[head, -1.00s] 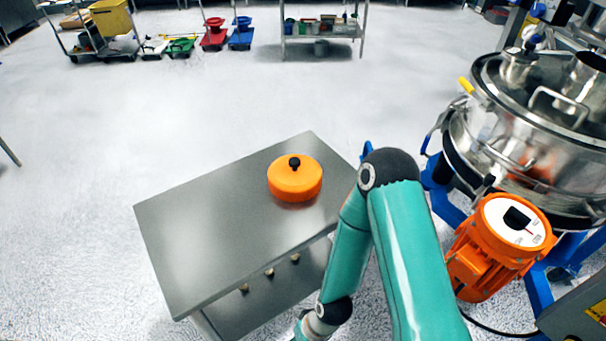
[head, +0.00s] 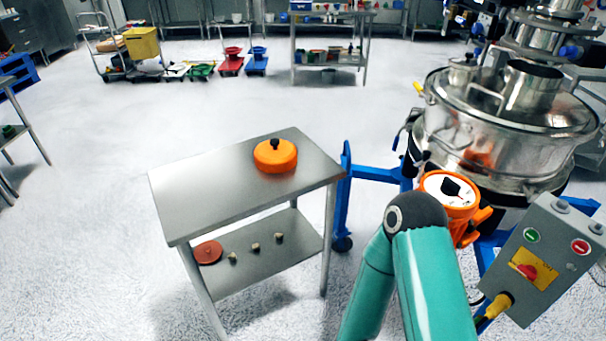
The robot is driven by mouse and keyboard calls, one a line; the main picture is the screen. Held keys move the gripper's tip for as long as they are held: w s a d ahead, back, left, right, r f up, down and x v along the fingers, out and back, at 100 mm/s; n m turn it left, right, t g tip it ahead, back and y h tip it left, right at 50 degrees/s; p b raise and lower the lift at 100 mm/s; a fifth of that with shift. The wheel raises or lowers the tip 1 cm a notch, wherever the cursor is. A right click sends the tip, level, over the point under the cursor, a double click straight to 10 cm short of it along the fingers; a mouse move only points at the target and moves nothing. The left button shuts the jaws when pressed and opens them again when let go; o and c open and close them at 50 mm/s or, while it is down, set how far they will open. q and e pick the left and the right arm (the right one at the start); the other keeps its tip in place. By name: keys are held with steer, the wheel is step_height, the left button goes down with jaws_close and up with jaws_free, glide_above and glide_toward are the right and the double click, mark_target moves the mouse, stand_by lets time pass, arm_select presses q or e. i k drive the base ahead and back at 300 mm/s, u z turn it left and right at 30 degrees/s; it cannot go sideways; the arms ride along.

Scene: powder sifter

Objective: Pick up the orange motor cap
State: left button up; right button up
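The orange motor cap (head: 275,157) sits on the top of a steel table (head: 205,197), near its back right part. It is a round orange disc with a black knob on top. My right arm, in teal, rises from the bottom right and its forearm runs down out of the picture, so its gripper is out of view. My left arm and gripper do not show. Nothing touches the cap.
The steel sifter (head: 500,125) stands at the right with its orange motor (head: 452,200). A grey control box (head: 545,262) is in front of it. Small parts and a reddish disc (head: 208,252) lie on the table's lower shelf.

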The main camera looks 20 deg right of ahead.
mark_target(274, 155)
steer(key=z, duration=0.1)
steer(key=k, duration=0.4)
steer(key=z, duration=0.6)
steer(key=i, duration=0.9)
steer(key=z, duration=0.1)
